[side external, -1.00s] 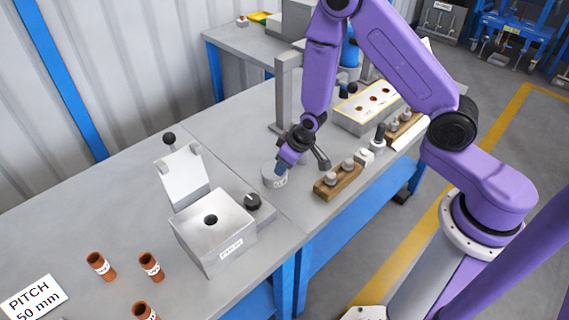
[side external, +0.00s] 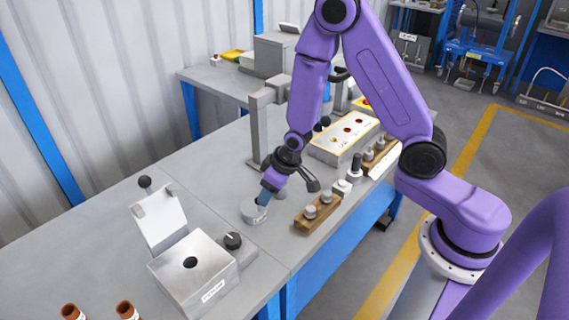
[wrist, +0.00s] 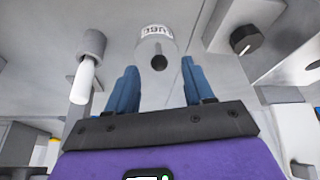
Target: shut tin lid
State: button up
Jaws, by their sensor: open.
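A grey metal box (side external: 192,266) with a dark round hole in its top stands at the front left of the bench in the side view. Its hinged lid (side external: 160,217) stands open, tilted back, with a black ball knob (side external: 145,183) at its top. A small round grey pot (side external: 252,212) with a label stands to the right of the box; it also shows in the wrist view (wrist: 155,42). My gripper (side external: 263,198) points down at this pot, well right of the lid. In the wrist view its blue fingers (wrist: 161,86) are apart with nothing between them.
A black dial (side external: 232,241) sits beside the box. A wooden block with grey pegs (side external: 317,213) is right of my gripper. A grey post (side external: 256,130) stands behind it. Brown cylinders (side external: 127,311) are at the front left. Bench between lid and post is clear.

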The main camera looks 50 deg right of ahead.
jog(key=v, duration=1.1)
jog(key=shift+r, duration=0.25)
jog(key=shift+s, duration=0.15)
jog(key=s+r+n+g, duration=0.2)
jog(key=s+r+n, duration=0.1)
jog(key=s, duration=0.8)
jog(key=s+r+n+g, duration=0.2)
jog(key=s+n, duration=0.4)
jog(key=s, duration=0.6)
jog(key=shift+d+r+h, duration=0.4)
jog(key=shift+d+r, duration=0.05)
jog(key=shift+r, duration=0.3)
